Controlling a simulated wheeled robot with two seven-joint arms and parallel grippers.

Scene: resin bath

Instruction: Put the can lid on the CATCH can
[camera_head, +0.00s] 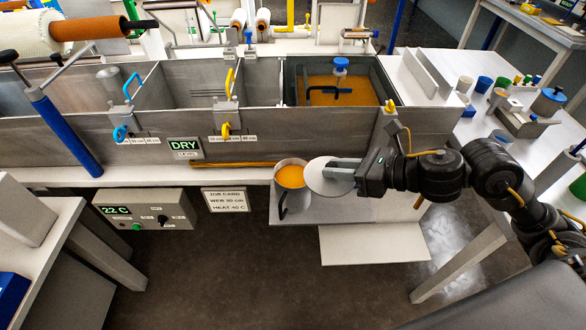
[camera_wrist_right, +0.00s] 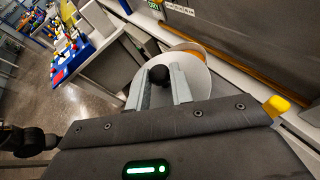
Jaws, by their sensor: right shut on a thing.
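The can (camera_head: 291,200) is a grey metal can with a dark handle and orange liquid inside; it stands upright on a grey shelf below the bath, and I can read no label on it. The can lid (camera_head: 322,184) is a pale round disc. My right gripper (camera_head: 335,170) is shut on its black knob, which shows between the fingers in the right wrist view (camera_wrist_right: 159,75). The lid overlaps the can's right rim in the head view, with the orange mouth mostly uncovered; the gap in height is hard to tell. My left gripper is not in view.
The grey shelf (camera_head: 350,211) has bare room right of the can. The long metal bath (camera_head: 210,150) stands behind, with orange liquid (camera_head: 355,92) in its right compartment. A job card (camera_head: 226,201) and a control box (camera_head: 146,210) are to the left.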

